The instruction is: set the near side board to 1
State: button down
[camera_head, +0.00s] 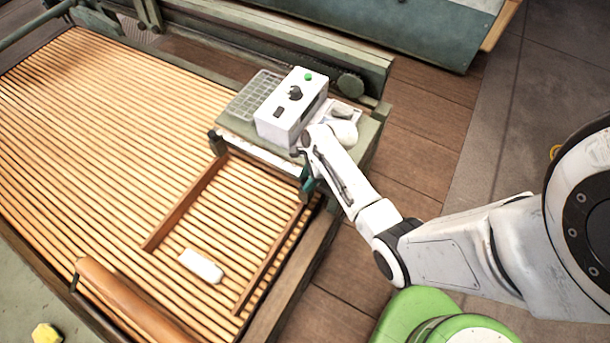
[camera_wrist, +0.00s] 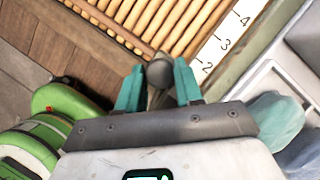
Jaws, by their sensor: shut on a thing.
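The near side board (camera_head: 270,260) is a thin brown wooden rail across the slatted lattice (camera_head: 80,110), close to its right edge. My gripper (camera_head: 308,184) is at the upper end of this board, beside the white scale strip (camera_head: 262,156). In the wrist view, my teal gripper fingers (camera_wrist: 158,88) are shut on a dark rounded knob (camera_wrist: 158,70). The 1 mark is not visible, and the board's exact reading cannot be told.
The far side board (camera_head: 185,204) lies to the left, parallel. A white block (camera_head: 201,266) lies on the slats between the boards. A white control box (camera_head: 291,108) stands on the corner beyond my gripper. A wooden roller (camera_head: 130,300) lies at the lower left.

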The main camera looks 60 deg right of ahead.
jog(key=shift+s, duration=0.25)
jog(key=c, duration=0.8)
grip_release()
jog(key=v, duration=1)
jog(key=shift+r+p, duration=0.3)
jog(key=shift+r, duration=0.1)
